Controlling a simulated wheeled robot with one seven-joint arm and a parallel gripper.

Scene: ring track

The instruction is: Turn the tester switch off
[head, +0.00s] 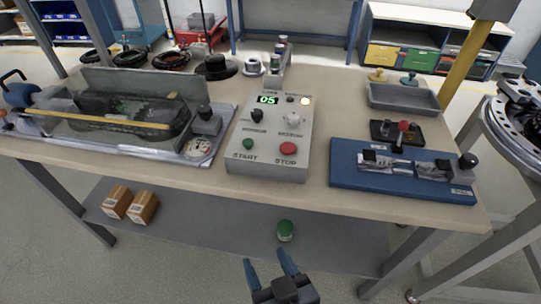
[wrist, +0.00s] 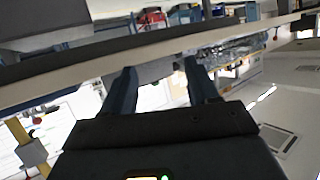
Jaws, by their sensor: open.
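The tester is a light grey control box (head: 262,137) in the middle of the bench in the head view. It has a green display reading 05, a lit lamp (head: 305,101), a black knob (head: 256,116), a pale knob (head: 293,119), a green START button (head: 248,144) and a red STOP button (head: 288,148). Which control is the switch I cannot tell; its small labels are blurred. My gripper (head: 268,262) is open and empty, in front of the bench and apart from the box. Its two blue fingers also show in the wrist view (wrist: 160,82), with no tester between them.
A clear-covered tray (head: 95,140) stands left. The bench's front edge (head: 210,180) lies between my gripper and the box. A lower shelf (head: 205,225) holds cartons and a green-topped can.

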